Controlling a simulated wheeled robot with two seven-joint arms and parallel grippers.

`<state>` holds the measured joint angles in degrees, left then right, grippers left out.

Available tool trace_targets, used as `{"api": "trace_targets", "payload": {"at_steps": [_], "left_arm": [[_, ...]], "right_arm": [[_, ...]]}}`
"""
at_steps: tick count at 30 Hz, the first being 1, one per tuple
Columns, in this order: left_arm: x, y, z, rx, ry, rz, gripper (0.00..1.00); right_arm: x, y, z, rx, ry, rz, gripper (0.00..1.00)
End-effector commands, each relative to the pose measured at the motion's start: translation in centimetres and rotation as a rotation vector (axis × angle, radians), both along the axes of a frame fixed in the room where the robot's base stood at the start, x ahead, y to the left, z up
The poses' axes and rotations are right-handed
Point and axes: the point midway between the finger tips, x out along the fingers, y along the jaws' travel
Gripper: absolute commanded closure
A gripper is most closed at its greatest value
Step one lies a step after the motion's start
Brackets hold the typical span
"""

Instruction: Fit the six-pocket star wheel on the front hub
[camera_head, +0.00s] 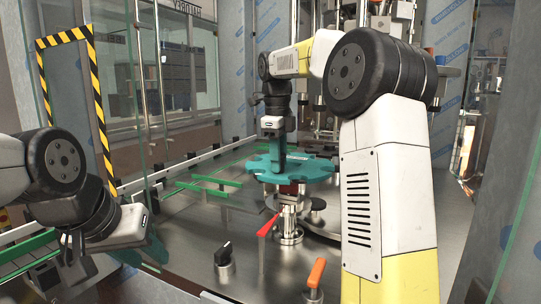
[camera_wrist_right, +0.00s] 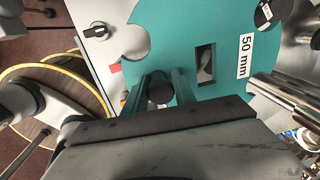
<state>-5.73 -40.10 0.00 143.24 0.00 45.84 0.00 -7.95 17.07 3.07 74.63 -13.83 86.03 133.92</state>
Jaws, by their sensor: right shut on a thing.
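A teal star wheel (camera_head: 312,172) with scalloped pockets lies flat above a steel post, the front hub (camera_head: 289,222), in the head view. In the right wrist view the wheel (camera_wrist_right: 225,35) shows a "50 mm" label and a rectangular slot. My right gripper (camera_head: 278,158) points down at the wheel. Its two teal fingers (camera_wrist_right: 161,92) are shut on a dark round grip (camera_wrist_right: 161,90) at the wheel. I cannot tell whether the wheel touches the hub, since its underside is hidden. My left gripper (camera_head: 152,250) is low at the left, away from the wheel; its jaw opening is unclear.
A red lever (camera_head: 268,226) sticks out beside the hub. Green guide rails (camera_head: 205,187) lie left of the wheel. Glass panels and a yellow-black striped frame (camera_head: 98,115) stand at the left.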

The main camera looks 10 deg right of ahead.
Motion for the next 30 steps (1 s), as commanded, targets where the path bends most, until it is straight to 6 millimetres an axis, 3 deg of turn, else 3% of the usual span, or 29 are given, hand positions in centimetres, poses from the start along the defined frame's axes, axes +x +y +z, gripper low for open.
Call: {"api": "trace_targets", "payload": {"at_steps": [13,30], "left_arm": [[0.0,0.0,0.0,0.000,0.000,0.000,0.64],[0.0,0.0,0.0,0.000,0.000,0.000,0.64]], "right_arm": [[0.1,0.1,0.2,-0.002,-0.005,-0.001,1.00],[0.1,0.1,-2.7,-0.002,-0.003,-0.001,1.00]]}}
